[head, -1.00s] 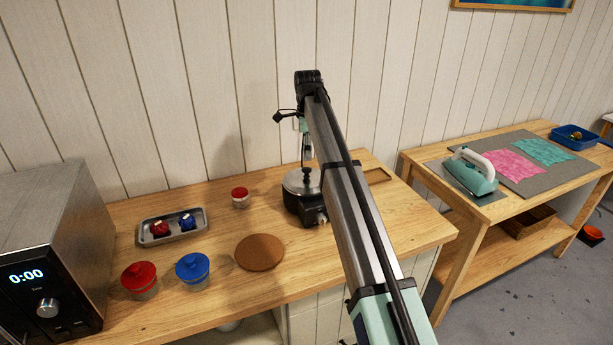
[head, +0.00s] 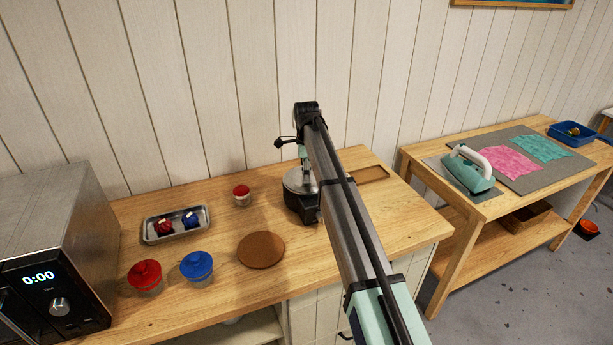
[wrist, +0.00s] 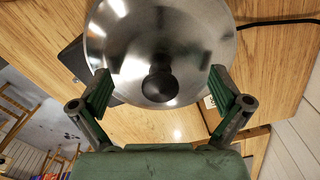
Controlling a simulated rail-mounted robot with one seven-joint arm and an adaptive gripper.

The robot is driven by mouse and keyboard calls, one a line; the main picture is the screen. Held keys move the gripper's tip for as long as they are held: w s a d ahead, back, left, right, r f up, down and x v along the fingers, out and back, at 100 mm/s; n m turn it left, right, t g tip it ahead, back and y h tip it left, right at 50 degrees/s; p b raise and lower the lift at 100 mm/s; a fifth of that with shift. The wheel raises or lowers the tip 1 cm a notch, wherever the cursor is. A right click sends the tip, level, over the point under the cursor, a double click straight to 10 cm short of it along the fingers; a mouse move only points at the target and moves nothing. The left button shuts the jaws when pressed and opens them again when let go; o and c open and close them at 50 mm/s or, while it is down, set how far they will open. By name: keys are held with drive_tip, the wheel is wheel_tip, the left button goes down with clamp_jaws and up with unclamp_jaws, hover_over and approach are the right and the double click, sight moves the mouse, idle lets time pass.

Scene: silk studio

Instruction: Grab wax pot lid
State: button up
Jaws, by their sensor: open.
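The wax pot (head: 301,207) is a black appliance on the wooden table, partly hidden behind my arm in the head view. Its round silver lid (head: 297,181) sits on top. In the wrist view the shiny lid (wrist: 190,35) fills the top middle, with a dark knob (wrist: 159,84) at its centre. My gripper (wrist: 159,90) is open, one green-padded finger on each side of the knob, apart from it. In the head view my gripper (head: 304,165) is just above the lid, its fingers largely hidden by my arm.
A brown round mat (head: 261,250) lies bare left of the pot. Red (head: 145,275) and blue (head: 197,266) lidded pots, a metal tray (head: 148,236) and a small red-topped jar (head: 241,195) stand further left. A black cord (wrist: 280,21) runs from the pot.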

drive_tip(key=shift+s+r, duration=0.15)
clamp_jaws()
